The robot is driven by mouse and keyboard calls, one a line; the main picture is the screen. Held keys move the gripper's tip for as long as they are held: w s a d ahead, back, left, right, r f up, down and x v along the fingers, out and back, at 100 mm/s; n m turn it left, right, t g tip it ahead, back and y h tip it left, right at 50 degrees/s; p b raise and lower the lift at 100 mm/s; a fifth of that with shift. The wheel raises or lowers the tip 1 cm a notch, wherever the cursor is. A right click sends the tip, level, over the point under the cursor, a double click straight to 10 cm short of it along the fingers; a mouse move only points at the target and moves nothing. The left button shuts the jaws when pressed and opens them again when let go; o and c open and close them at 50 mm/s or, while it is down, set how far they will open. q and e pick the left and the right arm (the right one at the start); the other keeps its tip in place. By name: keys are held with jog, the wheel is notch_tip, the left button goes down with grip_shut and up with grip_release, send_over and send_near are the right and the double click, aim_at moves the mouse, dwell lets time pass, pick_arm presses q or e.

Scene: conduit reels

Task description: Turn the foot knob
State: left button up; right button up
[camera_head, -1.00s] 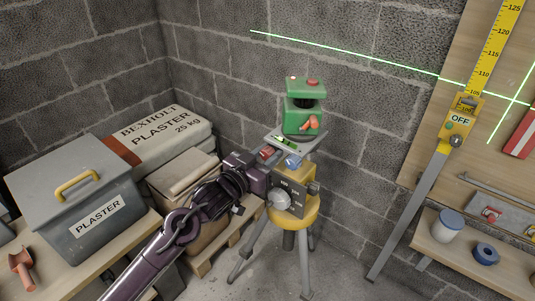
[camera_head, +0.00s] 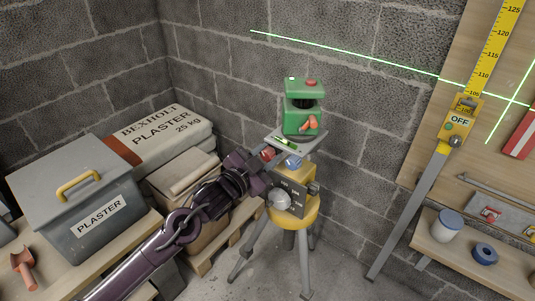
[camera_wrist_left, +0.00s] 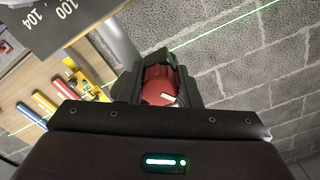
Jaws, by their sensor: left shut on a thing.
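The red foot knob (camera_head: 267,154) sits at the left edge of the grey platform (camera_head: 312,146) on the tripod. In the wrist view the red knob (camera_wrist_left: 158,88) carries a white mark and lies between the dark fingers. My left gripper (camera_head: 264,159) is shut on this knob, reaching in from the lower left; its fingers hide part of the knob. The green laser level (camera_head: 302,112) stands upright on the platform with a small green vial (camera_head: 285,143) beside it. My right gripper is not in view.
A grey plaster box (camera_head: 60,215) and plaster bag (camera_head: 165,137) stand left. A yellow-headed staff (camera_head: 460,122) leans right. A green laser line (camera_head: 350,53) crosses the block wall.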

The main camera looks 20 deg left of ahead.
pick_arm(q)
jog(key=shift+m, duration=1.2)
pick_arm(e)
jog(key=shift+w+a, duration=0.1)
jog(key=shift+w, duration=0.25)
pick_arm(q)
jog(key=o, duration=1)
jog(key=shift+c, duration=0.2)
jog(key=shift+s+a+f, duration=0.1)
jog(key=shift+s+a, duration=0.05)
jog(key=shift+s, duration=0.1)
jog(key=v, duration=0.7)
jog(key=shift+s+b, duration=0.15)
jog(key=shift+b, duration=0.15)
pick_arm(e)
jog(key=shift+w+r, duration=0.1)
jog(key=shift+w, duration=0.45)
